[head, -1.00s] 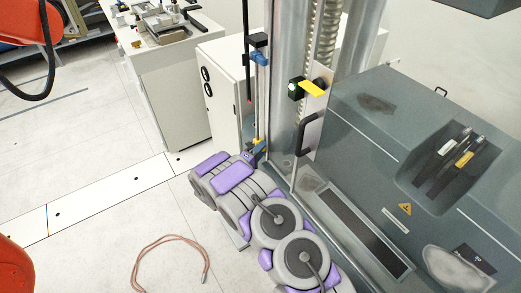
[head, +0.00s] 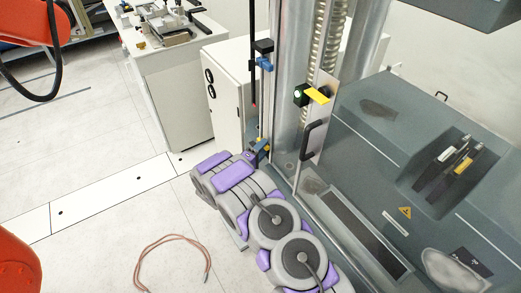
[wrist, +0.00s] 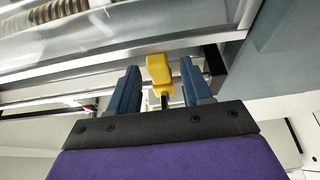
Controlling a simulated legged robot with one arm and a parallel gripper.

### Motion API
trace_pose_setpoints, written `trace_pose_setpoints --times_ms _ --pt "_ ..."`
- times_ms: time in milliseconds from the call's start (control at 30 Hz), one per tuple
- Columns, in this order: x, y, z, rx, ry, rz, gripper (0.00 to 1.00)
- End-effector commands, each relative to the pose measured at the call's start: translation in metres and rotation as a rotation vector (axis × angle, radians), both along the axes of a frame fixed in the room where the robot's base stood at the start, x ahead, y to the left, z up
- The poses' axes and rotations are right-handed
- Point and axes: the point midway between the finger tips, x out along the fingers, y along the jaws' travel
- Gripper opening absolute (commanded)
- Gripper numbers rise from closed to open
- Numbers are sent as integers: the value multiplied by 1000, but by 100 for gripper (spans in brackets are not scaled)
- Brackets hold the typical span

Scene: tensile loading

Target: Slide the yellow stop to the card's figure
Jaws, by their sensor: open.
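The yellow stop (wrist: 159,70) stands between the two blue fingers of my gripper (wrist: 158,88) in the wrist view, with a gap visible on either side. A thin dark stem shows below it. My gripper is open around the stop and does not grip it. In the head view my gripper (head: 262,147) is at the foot of the upright rail, at the end of my grey and purple arm. The yellow stop is mostly hidden there. I cannot make out a card with a readable figure.
A blue clamp (head: 264,65) and a black block (head: 263,46) sit higher on the rail. A yellow tab (head: 317,95) and black handle (head: 312,139) are on the machine column to the right. A white cabinet (head: 226,100) stands behind. A reddish cable loop (head: 175,262) lies on the floor.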

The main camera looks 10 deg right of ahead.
Motion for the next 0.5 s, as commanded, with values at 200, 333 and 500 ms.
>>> trace_pose_setpoints --times_ms 200,333,500 --pt "-6 6 0 1 1 0 49" --pt "-20 23 1 -3 3 3 49" --pt "-43 47 0 -6 4 4 49"
